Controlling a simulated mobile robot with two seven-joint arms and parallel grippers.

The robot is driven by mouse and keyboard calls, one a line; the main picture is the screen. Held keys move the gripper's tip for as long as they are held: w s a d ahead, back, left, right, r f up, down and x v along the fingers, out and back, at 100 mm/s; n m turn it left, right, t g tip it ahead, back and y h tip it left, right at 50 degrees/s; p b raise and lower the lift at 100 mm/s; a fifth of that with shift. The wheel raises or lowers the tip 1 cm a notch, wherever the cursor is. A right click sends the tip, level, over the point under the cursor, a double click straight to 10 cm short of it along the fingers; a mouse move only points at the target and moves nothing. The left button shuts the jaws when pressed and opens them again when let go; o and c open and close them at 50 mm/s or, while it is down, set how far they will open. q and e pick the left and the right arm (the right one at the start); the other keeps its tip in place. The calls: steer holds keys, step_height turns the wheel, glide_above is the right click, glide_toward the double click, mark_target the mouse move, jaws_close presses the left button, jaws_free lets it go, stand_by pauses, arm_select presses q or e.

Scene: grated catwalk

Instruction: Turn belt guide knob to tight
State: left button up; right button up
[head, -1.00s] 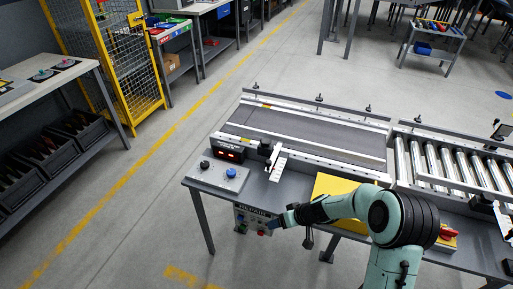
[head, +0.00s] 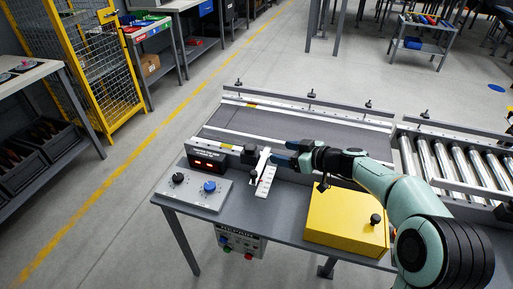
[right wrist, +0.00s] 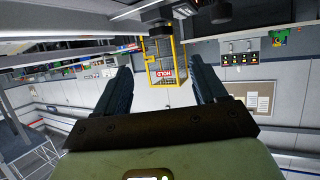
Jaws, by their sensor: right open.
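At the left end of the conveyor, a white marked scale plate (head: 266,180) carries a small black knob (head: 253,176). Behind it, a black block (head: 250,153) sits on the guide rail. I cannot tell for sure which part is the belt guide knob. My right gripper (head: 274,153) is open and empty, just right of the white pointer above the plate. In the right wrist view its two dark fingers (right wrist: 163,80) are spread apart, with nothing between them; dark round parts (right wrist: 221,12) show at the top edge. My left gripper is not in view.
A panel (head: 196,201) with a black knob (head: 178,178) and a blue knob (head: 209,186) lies left, before a red display (head: 208,166). A yellow box (head: 340,222) stands right, under my arm. Rollers (head: 450,160) lie beyond. A button box (head: 239,241) hangs below the front edge.

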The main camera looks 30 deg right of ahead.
mark_target(253, 147)
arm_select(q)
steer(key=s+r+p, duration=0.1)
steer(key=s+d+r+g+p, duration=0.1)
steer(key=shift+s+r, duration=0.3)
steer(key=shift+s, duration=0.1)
arm_select(e)
steer(key=x, duration=1.2)
steer(key=shift+w+a+f, duration=0.15)
steer(key=shift+a+f, duration=0.05)
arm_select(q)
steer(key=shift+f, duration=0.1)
arm_select(e)
steer(key=c, duration=1.1)
